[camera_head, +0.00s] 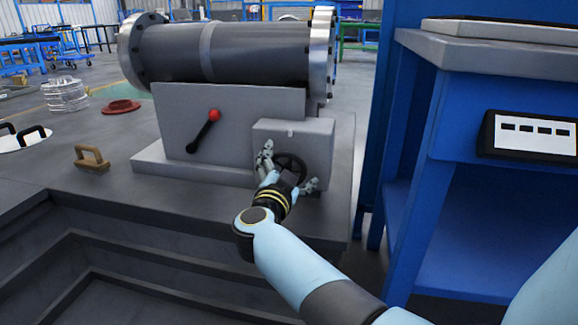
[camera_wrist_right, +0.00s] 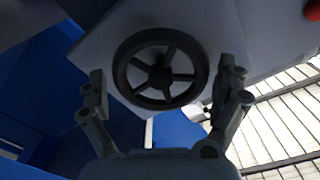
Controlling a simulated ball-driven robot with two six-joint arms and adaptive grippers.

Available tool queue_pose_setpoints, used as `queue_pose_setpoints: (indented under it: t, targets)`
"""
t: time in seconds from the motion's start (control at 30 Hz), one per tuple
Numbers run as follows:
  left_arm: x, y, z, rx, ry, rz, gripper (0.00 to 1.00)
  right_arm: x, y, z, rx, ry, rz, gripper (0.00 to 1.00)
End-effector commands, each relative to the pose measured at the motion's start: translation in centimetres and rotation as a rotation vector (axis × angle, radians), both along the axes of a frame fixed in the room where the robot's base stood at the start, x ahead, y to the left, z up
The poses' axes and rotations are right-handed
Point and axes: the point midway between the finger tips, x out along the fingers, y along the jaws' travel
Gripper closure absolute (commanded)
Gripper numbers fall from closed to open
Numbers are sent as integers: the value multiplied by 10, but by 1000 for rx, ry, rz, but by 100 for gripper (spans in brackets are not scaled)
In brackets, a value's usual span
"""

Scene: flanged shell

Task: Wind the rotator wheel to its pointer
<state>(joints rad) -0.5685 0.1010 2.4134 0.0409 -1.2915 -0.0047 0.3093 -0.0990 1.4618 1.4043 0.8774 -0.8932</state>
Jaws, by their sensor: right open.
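The rotator wheel (camera_head: 291,165) is a dark spoked handwheel on the front of a grey box (camera_head: 318,140) at the right end of the rotator stand. In the right wrist view the wheel (camera_wrist_right: 160,70) shows its full rim, spokes and hub. My right gripper (camera_head: 287,171) is open in front of the wheel, with one finger on each side of the rim. In the right wrist view its fingers (camera_wrist_right: 165,92) stand apart, and I cannot tell whether they touch the rim. A small light mark (camera_head: 290,129) above the wheel may be the pointer. My left gripper is not in view.
A flanged grey shell (camera_head: 255,52) lies on the stand (camera_head: 230,125), which has a red-knobbed lever (camera_head: 204,131). A wooden-coloured handle (camera_head: 91,158) sits on the deck to the left. A blue bench (camera_head: 480,200) stands close on the right. A stepped recess lies in front.

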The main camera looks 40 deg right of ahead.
Motion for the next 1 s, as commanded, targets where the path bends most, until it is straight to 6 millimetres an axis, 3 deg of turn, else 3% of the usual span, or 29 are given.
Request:
queue_pose_setpoints:
  t: [0.17,0.4,0.6,1.0]
  targets:
    - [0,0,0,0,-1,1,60,0,0,16,2,-5,-1,0]
    - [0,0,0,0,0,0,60,0,0,66,1,-5,-2,0]
    - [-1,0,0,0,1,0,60,0,0,93,1,-2,0,0]
    - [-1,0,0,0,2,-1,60,0,0,99,1,1,1,0]
